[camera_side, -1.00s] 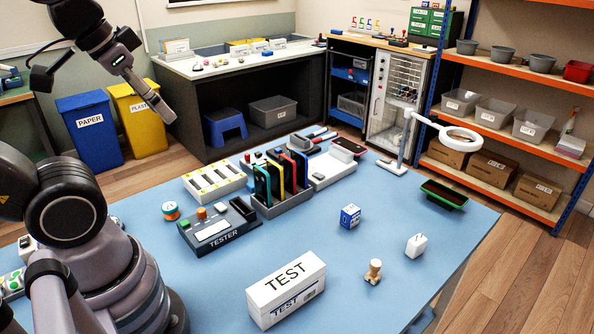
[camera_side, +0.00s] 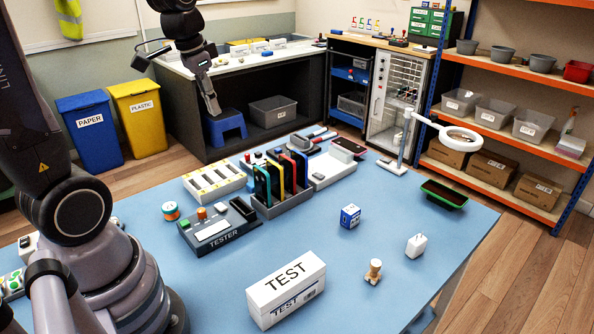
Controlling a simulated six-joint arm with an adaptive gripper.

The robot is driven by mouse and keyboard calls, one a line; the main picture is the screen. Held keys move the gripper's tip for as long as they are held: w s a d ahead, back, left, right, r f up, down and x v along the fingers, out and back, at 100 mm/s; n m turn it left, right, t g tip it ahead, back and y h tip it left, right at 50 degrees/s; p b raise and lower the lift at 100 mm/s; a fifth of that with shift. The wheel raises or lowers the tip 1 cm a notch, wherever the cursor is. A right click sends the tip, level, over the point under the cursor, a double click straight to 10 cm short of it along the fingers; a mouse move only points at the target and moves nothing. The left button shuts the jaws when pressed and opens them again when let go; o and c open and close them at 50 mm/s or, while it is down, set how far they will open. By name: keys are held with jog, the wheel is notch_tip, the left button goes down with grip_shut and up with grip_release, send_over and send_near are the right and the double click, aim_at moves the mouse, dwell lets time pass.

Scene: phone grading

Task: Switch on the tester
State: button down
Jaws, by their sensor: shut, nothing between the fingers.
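The tester (camera_side: 213,242) is a dark grey box on the blue table, left of the middle. A pale panel (camera_side: 212,230) lies on its top. An orange round knob or button (camera_side: 202,214) stands at its back, with a small green piece (camera_side: 184,224) to the left and a grey piece (camera_side: 221,207) to the right. A dark slot is at its right end. My gripper (camera_side: 214,110) is shut and empty, pointing down, high above and behind the tester and well apart from it. Whether the tester is on cannot be told.
A rack (camera_side: 284,205) with several upright phones stands close to the tester's right. A white TEST box (camera_side: 286,288) stands in front.

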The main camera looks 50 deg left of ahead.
jog(key=w+a+f+g, duration=0.2)
jog(key=w+a+f, duration=0.2)
jog(key=a+f, duration=0.4)
jog(key=h, duration=0.2)
send_over(223, 207)
jog(key=a, duration=0.2)
notch_tip(223, 207, down, 9)
jog(key=shift+s+f+g, duration=0.1)
jog(key=shift+f+g, duration=0.1)
jog(key=shift+g, duration=0.1)
jog(key=f, duration=0.4)
jog(key=d+f, duration=0.1)
jog(key=f, duration=0.4)
jog(key=d+f, duration=0.1)
jog(key=f, duration=0.3)
jog(key=shift+f, duration=0.4)
jog(key=shift+f, duration=0.1)
jog(key=shift+f, duration=0.15)
jog(key=shift+a, duration=0.1)
